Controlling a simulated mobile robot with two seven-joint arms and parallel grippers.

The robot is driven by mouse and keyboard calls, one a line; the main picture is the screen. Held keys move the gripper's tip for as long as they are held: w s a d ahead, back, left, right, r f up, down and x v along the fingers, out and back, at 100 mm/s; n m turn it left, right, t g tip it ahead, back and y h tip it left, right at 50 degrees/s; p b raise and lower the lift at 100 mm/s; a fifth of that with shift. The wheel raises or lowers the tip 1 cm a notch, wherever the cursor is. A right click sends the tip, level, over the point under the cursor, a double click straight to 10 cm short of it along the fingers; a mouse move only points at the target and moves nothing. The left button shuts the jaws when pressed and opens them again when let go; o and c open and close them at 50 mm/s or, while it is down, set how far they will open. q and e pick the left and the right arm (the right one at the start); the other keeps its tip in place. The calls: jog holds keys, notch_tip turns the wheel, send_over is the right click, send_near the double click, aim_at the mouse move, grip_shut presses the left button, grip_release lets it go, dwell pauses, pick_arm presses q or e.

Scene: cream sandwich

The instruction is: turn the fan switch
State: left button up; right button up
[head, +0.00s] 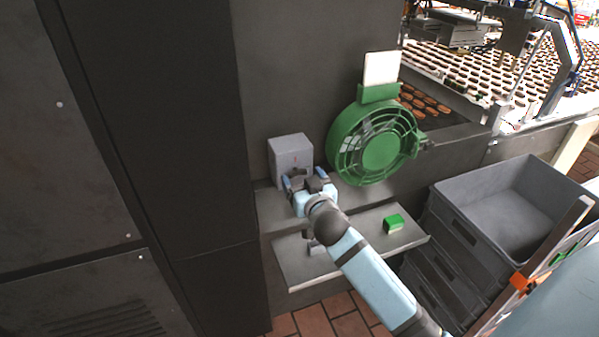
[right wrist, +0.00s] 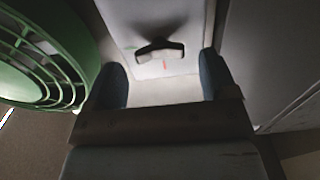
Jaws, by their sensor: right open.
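A light grey switch box (head: 290,153) stands on the upper ledge against the dark wall. In the right wrist view, the switch (right wrist: 160,50) is a dark-rimmed handle on the pale box face, with a small red mark below it. My right gripper (head: 306,180) is in front of the box's lower part. In the right wrist view, my right gripper (right wrist: 162,82) is open, its blue fingers spread to either side below the switch, apart from it. The green fan (head: 380,150) is right of the box. It also shows in the right wrist view (right wrist: 45,65). My left gripper is not in view.
A lower shelf (head: 300,270) holds a green block (head: 393,223) and a small grey piece (head: 317,248), partly hidden by my arm. Grey crates (head: 455,225) stand at the right. A conveyor with many sandwiches (head: 455,75) is behind. A dark cabinet (head: 165,130) stands at the left.

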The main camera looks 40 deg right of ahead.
jog(key=shift+x, duration=1.05)
jog(key=c, duration=0.9)
jog(key=shift+c, duration=0.2)
